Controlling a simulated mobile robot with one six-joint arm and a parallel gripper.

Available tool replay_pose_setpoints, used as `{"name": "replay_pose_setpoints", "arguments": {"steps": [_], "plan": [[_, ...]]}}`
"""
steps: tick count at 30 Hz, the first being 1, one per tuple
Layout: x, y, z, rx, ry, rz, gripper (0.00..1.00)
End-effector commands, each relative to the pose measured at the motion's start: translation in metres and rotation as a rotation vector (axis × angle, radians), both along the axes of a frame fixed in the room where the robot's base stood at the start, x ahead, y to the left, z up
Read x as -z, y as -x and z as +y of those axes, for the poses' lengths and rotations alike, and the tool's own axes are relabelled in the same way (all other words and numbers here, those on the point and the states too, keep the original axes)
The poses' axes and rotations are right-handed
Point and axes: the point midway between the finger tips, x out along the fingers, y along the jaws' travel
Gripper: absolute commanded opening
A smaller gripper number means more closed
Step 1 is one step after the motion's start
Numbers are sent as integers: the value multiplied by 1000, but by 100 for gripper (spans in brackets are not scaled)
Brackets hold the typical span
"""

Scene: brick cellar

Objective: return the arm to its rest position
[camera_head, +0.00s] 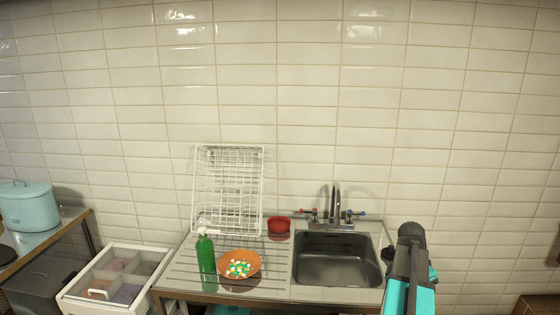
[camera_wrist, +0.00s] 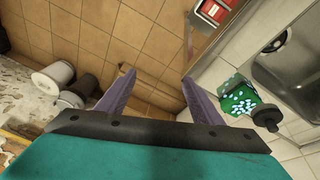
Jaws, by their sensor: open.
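My arm (camera_head: 410,280), teal and black, rises at the lower right of the head view, beside the sink's right edge. I cannot make out the gripper's fingers there. In the wrist view my gripper (camera_wrist: 158,76) shows two purple fingers spread apart with nothing between them. Beyond the fingers are brown tiles, well away from them.
A sink (camera_head: 337,260), orange bowl (camera_head: 225,272) of coloured pieces, green bottle (camera_head: 206,255), red bowl (camera_head: 278,225) and white rack (camera_head: 228,190) occupy the counter. A white drawer unit (camera_head: 75,292) and blue pot (camera_head: 27,207) are left. Pale bins (camera_wrist: 53,76) stand below.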

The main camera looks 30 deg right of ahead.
Motion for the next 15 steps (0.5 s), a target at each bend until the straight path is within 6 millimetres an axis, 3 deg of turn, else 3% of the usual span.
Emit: {"name": "replay_pose_setpoints", "arguments": {"steps": [1, 3, 15], "plan": [[22, -12, 16, -50, -22, 11, 60], [46, -26, 36, -115, -51, 24, 60], [172, -79, 158, -481, -208, 101, 60]]}}
